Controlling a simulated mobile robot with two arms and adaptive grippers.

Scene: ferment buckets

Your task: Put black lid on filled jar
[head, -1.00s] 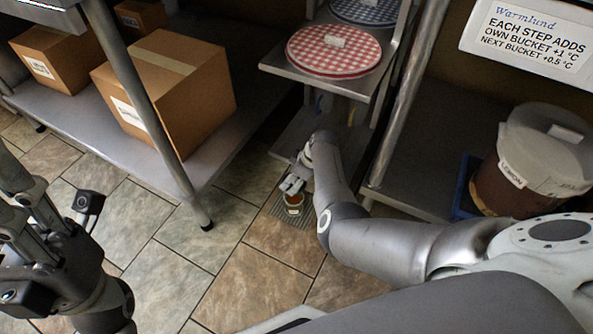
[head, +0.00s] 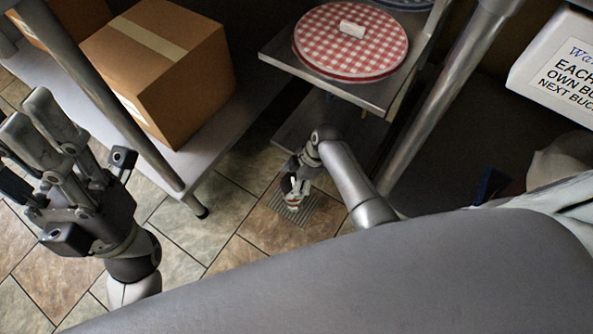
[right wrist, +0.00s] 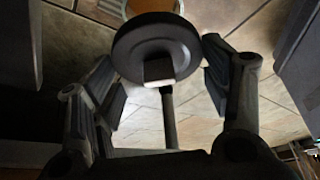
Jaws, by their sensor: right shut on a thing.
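The black lid (right wrist: 157,48) is a dark round disc with a grey block-like grip, seen close up in the right wrist view. My right gripper (right wrist: 160,82) is shut on it. The jar (right wrist: 150,8), with orange-brown contents, shows partly beyond the lid at the top edge of that view; the lid hides the rest. In the head view the jar (head: 293,203) is small, low by the floor, with my right gripper (head: 295,184) right above it. I cannot tell whether lid and jar touch. My left gripper (head: 22,135) is open and empty at the left.
The jar is over a grey floor grate (head: 298,212). A metal shelf (head: 285,60) with a red checked round cover (head: 350,45) overhangs behind. A cardboard box (head: 165,75) is on a low rack (head: 225,120) at left. Tiled floor (head: 225,225) in front is clear.

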